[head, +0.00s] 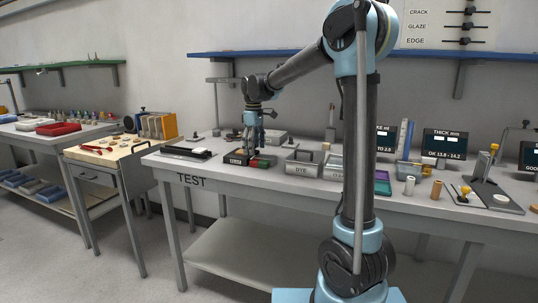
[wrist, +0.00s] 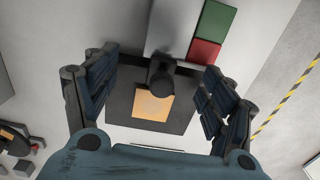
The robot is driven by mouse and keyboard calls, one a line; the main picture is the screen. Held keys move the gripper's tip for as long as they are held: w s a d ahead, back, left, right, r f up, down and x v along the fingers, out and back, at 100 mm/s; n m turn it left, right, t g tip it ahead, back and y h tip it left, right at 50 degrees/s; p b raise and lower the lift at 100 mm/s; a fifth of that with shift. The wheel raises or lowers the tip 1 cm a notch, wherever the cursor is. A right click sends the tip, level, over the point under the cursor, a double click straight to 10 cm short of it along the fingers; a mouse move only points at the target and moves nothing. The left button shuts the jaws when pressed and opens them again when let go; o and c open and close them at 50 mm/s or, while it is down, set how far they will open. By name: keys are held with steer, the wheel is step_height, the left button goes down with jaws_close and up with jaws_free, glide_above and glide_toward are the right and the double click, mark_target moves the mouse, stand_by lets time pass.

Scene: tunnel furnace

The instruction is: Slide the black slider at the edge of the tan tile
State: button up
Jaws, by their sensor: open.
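The tan tile (wrist: 152,105) lies on a dark square plate (wrist: 118,108) in the wrist view. The black slider (wrist: 161,78) is a dark knob at the tile's upper edge, overlapping it in the picture. My gripper (wrist: 160,62) is open, with one finger left and one right of the slider, both apart from it. In the head view my gripper (head: 253,146) points down over a black device (head: 236,159) on the TEST table. The tile and slider are too small to make out there.
A grey block (wrist: 175,22) adjoins the plate, with a red pad (wrist: 203,53) and a green pad (wrist: 215,20) beside it. In the head view a grey DYE box (head: 303,168) stands right of my gripper, and a black tray (head: 188,153) lies left.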

steer(key=shift+r, duration=3.5)
